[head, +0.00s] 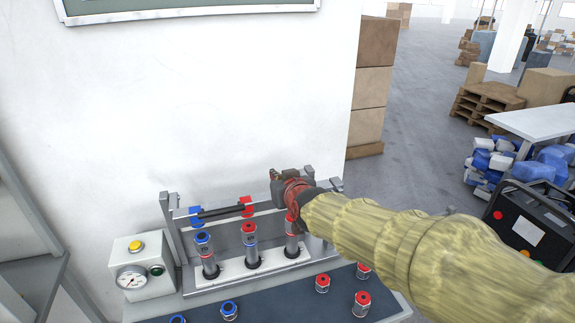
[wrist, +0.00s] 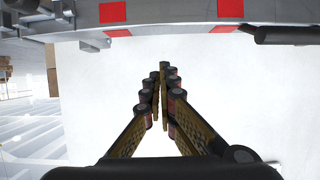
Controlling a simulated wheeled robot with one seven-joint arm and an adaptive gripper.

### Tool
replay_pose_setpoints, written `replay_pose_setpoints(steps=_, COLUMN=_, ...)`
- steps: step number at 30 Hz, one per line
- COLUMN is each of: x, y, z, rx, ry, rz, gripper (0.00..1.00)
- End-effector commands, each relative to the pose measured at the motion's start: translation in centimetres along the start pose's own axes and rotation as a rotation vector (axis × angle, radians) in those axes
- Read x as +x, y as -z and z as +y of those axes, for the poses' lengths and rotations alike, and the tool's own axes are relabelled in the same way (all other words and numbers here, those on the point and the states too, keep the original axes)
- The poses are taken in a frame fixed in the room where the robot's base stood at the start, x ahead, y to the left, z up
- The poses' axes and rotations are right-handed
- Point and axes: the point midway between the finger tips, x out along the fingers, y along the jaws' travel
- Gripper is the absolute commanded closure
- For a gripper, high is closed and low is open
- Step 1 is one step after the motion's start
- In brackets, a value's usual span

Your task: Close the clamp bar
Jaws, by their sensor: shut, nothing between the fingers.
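The clamp bar (head: 222,211) is a metal bar with a black handle and blue and red blocks, between grey end brackets behind the upright cylinders. It shows in the wrist view as a grey bar with red squares (wrist: 170,12) along the top edge, with the black handle (wrist: 290,34) at the upper right. My gripper (wrist: 163,82) is shut and empty, its fingertips just short of the bar in that picture. Contact with the bar cannot be told.
Several cylinders with blue or red caps (head: 251,243) stand on a white base in front of the bar. Loose capped parts (head: 362,303) stand on the dark mat. A gauge box (head: 143,267) is at left. A white wall (head: 200,100) rises close behind.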

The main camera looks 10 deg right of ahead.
Motion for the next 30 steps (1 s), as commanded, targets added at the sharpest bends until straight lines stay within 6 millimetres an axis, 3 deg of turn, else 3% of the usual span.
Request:
replay_pose_setpoints(steps=15, x=-0.2, y=-5.7, z=0.0, rx=0.000, ry=0.000, rz=-0.001, gripper=1.00)
replay_pose_setpoints(steps=30, x=0.0, y=-7.0, z=0.0, rx=0.001, ry=-0.001, rz=0.000, gripper=1.00)
